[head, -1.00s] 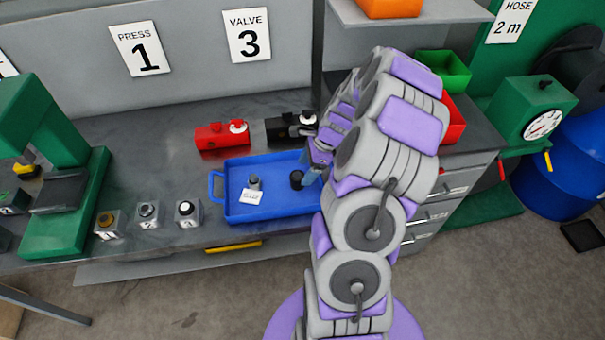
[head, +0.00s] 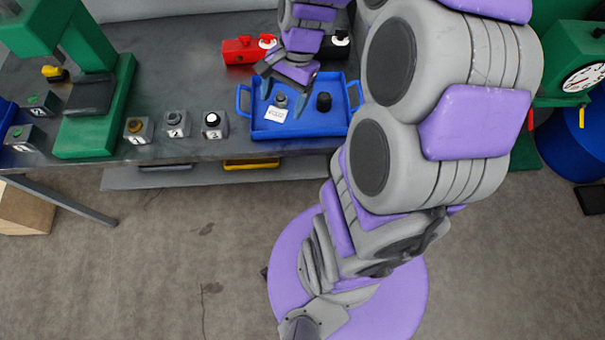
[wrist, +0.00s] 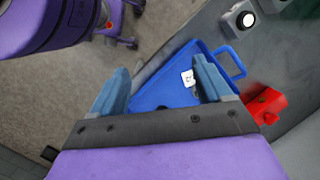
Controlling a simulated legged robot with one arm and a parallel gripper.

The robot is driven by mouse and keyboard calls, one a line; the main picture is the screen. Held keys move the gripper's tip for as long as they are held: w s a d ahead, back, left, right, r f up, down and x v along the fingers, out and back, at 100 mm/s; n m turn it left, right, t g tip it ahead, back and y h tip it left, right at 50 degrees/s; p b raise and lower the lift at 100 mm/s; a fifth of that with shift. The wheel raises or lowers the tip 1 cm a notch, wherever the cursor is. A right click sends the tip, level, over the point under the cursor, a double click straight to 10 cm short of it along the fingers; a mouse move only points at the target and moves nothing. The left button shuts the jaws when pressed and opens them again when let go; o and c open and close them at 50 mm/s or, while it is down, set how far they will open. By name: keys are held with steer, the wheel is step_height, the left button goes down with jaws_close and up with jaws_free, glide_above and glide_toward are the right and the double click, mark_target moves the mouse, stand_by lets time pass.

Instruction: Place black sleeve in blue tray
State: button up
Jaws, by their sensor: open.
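The blue tray (head: 300,128) sits on the bench, and part of it shows between my fingers in the wrist view (wrist: 165,92). The black sleeve (head: 323,102) stands upright inside the tray, towards its right side. A grey part (head: 281,100) with a white tag (head: 276,114) is in the tray's left half. My gripper (head: 285,96) is open and empty over the tray, to the left of the sleeve and apart from it.
A red valve block (head: 243,50) and a black one (head: 335,46) stand behind the tray. Several small numbered blocks (head: 176,125) stand in a row to its left, near the green press (head: 100,115).

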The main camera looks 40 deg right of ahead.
steer(key=s+a+r+n+g+h, duration=0.1)
steer(key=s+a+n, duration=0.3)
steer(key=s, duration=0.6)
steer(key=s+a+r+n+h, duration=0.2)
steer(key=s+a+n, duration=0.2)
steer(key=s+n, duration=0.5)
steer(key=shift+s+a+g+b, duration=0.3)
steer(key=shift+s+a+g, duration=0.05)
steer(key=shift+s+g, duration=0.1)
steer(key=shift+d, duration=0.35)
